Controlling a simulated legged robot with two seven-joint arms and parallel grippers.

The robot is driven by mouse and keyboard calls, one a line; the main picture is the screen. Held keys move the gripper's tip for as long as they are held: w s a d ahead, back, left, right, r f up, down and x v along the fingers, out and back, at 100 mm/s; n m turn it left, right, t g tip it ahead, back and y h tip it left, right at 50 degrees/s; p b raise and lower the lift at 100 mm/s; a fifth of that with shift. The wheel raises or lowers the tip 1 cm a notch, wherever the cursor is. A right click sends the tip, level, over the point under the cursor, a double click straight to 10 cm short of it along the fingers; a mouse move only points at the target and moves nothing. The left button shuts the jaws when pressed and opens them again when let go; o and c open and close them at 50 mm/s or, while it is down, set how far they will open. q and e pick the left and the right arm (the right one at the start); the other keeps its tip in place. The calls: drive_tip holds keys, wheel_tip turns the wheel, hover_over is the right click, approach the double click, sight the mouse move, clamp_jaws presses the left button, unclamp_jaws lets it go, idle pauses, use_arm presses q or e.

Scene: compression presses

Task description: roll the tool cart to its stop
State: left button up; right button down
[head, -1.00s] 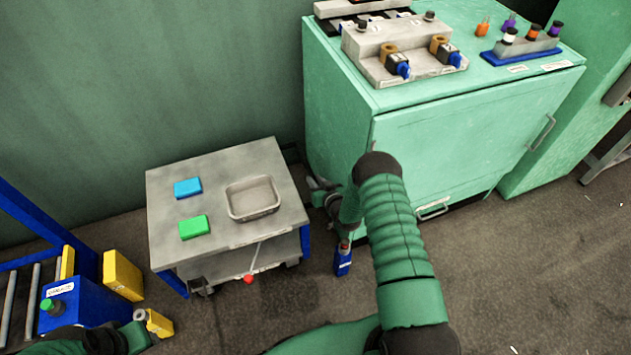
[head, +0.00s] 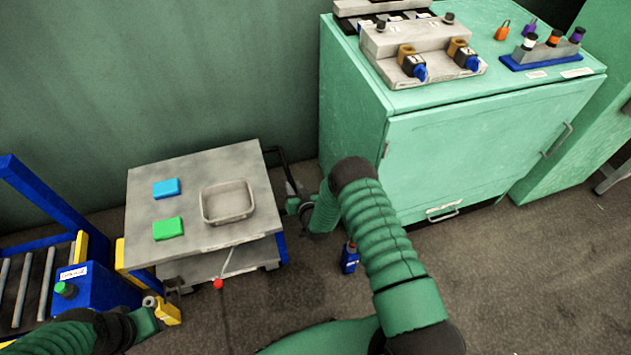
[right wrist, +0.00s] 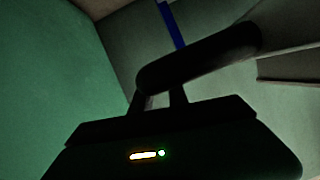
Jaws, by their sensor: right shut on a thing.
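The tool cart (head: 190,245) has a grey top carrying a blue box (head: 166,188), a green box (head: 168,228) and a shallow grey tray (head: 228,203). A thin lever with a red knob (head: 218,283) hangs at its front. My right gripper (head: 295,198) is at the cart's right side, shut on the dark handle (head: 272,150). The handle bar (right wrist: 200,60) crosses between the fingers in the right wrist view. A yellow block (head: 122,262) stands at the cart's left edge, partly hidden; contact cannot be told. My left gripper (head: 160,306) is low at left, its jaws unclear.
A green press cabinet (head: 470,150) stands right of the cart, with fixtures on top. A blue bottle (head: 349,260) stands on the floor near my right arm. A blue roller frame (head: 40,210) and blue box (head: 95,290) are at left. Floor in front is open.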

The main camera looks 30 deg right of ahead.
sight(268, 195)
drive_tip(key=a, duration=0.3)
drive_tip(key=w+a, duration=0.1)
drive_tip(key=a, duration=0.2)
drive_tip(key=w+a, duration=0.1)
drive_tip(key=a, duration=0.2)
drive_tip(key=shift+w+r, duration=0.1)
drive_tip(key=c, duration=1.6)
unclamp_jaws()
drive_tip(key=o, duration=0.3)
drive_tip(key=shift+a, duration=0.1)
drive_tip(key=shift+s+r, duration=0.2)
drive_tip(key=shift+s, duration=0.2)
drive_tip(key=p+v, duration=0.5)
drive_tip(key=v, duration=1)
drive_tip(key=shift+s+a, duration=0.25)
drive_tip(key=shift+s, duration=0.2)
